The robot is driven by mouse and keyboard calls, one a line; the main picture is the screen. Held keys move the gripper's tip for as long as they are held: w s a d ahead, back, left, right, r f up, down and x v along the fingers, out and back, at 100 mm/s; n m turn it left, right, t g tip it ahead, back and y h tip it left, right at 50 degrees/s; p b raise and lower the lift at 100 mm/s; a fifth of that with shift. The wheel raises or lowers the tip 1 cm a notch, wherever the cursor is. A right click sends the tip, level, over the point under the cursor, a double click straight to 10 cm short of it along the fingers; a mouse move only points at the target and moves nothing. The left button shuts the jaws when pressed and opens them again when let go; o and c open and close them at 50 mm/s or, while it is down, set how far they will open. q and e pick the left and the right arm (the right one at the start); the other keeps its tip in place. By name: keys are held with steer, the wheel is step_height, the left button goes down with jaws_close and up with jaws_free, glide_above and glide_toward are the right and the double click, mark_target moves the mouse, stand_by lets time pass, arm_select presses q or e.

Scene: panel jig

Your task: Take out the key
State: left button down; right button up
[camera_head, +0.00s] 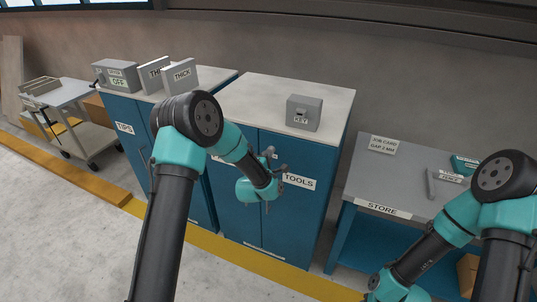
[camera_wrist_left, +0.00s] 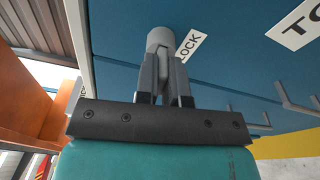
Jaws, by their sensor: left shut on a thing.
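The blue cabinet marked TOOLS (camera_head: 299,182) stands in the middle with its doors closed. In the left wrist view, a round grey lock barrel (camera_wrist_left: 160,36) sticks out from the blue front beside a LOCK label (camera_wrist_left: 190,45). My left gripper (camera_head: 277,160) is at the cabinet front, left of the TOOLS label. In the left wrist view, its fingers (camera_wrist_left: 164,85) are shut on a narrow grey piece, the key (camera_wrist_left: 163,63), right at the barrel. The fingers hide most of the key. A grey box marked KEY (camera_head: 303,113) stands on the cabinet top. My right gripper's fingers are out of view.
Door handles (camera_wrist_left: 290,100) stick out from the blue front. A TIPS cabinet (camera_head: 124,128) stands to the left, with a grey box and two THICK blocks (camera_head: 180,77) on top. A STORE bench (camera_head: 377,208) stands to the right. Open floor lies in front.

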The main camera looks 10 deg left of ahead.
arm_select(q)
steer(key=shift+s, duration=0.45)
stand_by(0.6)
steer(key=shift+s+a, duration=0.15)
steer(key=shift+s, duration=0.55)
steer(key=shift+s+a, duration=0.15)
steer(key=shift+s, duration=0.55)
steer(key=s, duration=0.5)
steer(key=d+r, duration=0.4)
steer(key=r, duration=0.4)
steer(key=w+d+r, duration=0.1)
steer(key=d+r, duration=0.4)
steer(key=r, duration=0.4)
steer(key=shift+w+d+r, duration=0.2)
steer(key=shift+d+r, duration=0.05)
steer(key=shift+r, duration=0.05)
steer(key=shift+w, duration=0.15)
steer(key=shift+w+d+m, duration=0.15)
steer(key=shift+w+m, duration=0.2)
steer(key=shift+w, duration=0.55)
steer(key=shift+w+d+m, duration=0.2)
steer(key=shift+w+m, duration=0.1)
steer(key=shift+w, duration=0.6)
steer(key=shift+w+d+m, duration=0.15)
steer(key=shift+w+m, duration=0.2)
steer(key=shift+w, duration=0.55)
